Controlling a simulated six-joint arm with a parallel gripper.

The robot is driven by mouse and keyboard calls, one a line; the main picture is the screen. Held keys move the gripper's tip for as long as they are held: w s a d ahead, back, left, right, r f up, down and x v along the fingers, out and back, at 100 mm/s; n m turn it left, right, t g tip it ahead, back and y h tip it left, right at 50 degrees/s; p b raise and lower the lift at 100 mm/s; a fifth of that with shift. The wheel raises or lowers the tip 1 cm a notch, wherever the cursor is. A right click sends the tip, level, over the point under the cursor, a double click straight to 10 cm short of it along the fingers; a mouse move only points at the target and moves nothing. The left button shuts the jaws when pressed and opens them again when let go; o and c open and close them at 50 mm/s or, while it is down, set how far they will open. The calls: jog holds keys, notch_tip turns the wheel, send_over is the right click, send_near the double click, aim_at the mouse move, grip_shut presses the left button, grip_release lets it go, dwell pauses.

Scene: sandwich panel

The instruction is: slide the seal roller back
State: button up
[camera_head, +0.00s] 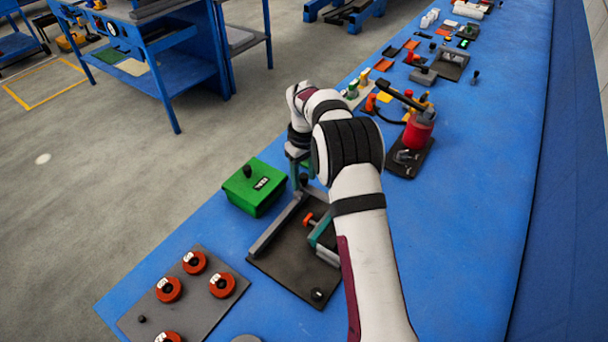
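A dark base plate (285,261) lies on the blue bench below the middle of the view. It carries a grey rail (272,227), a teal bracket (321,229) and a small orange-ended knob (309,218). This looks like the seal roller fixture, but I cannot tell which part is the roller. My gripper (299,168) is at the far end of the plate, close to a dark round knob (304,180) and teal parts there. My arm covers the plate's right side. The fingers are too small and hidden to show whether they are open or touching anything.
A green box (256,186) with a black knob stands just left of the plate. A grey panel with red round parts (194,262) lies at the front left. A red pump-like device (419,129) stands behind right of my arm. The bench's right side is clear.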

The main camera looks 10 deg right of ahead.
grip_shut()
dwell(1.2)
